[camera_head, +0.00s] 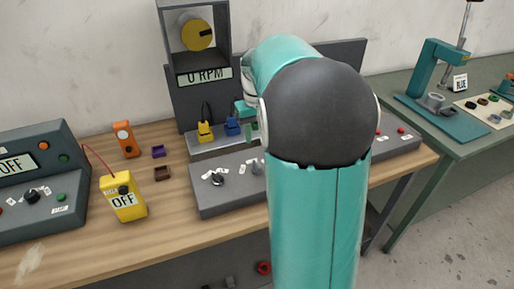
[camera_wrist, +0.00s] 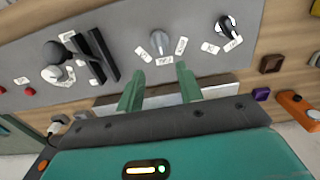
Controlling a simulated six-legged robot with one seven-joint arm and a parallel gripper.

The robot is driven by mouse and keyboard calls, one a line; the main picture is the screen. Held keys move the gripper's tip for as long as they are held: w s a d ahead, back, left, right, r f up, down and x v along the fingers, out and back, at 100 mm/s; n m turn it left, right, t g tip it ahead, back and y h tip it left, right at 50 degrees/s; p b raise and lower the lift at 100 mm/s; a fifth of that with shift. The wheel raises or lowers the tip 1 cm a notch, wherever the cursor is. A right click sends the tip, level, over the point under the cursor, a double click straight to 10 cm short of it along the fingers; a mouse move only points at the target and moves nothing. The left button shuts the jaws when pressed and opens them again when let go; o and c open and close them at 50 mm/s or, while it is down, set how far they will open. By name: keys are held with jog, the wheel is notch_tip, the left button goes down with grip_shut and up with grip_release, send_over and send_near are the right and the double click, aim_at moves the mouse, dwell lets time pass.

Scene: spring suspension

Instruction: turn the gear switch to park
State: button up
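The sloped grey control panel (camera_head: 232,200) stands on the wooden bench and fills the top of the wrist view (camera_wrist: 195,60). It carries a grey knob (camera_wrist: 159,42) with small white labels around it and a dark-and-silver knob (camera_wrist: 227,27) with labels beside it. The labels are too small to read, so I cannot tell which knob is the gear switch. My gripper (camera_wrist: 159,72) is open and empty, its two green fingers apart, with the grey knob just beyond the gap between them. In the head view my arm hides most of the gripper and part of the panel.
A black lever with a slotted guide (camera_wrist: 97,52) is beside the grey knob. Behind the panel stands the "0 RPM" display (camera_head: 205,76). Yellow (camera_head: 205,131) and blue (camera_head: 232,127) pieces sit behind the panel. A yellow "OFF" meter (camera_head: 124,197) and an orange device (camera_head: 126,139) stand left.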

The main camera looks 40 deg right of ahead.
jog(key=shift+r, duration=1.65)
jog(key=shift+s, duration=0.1)
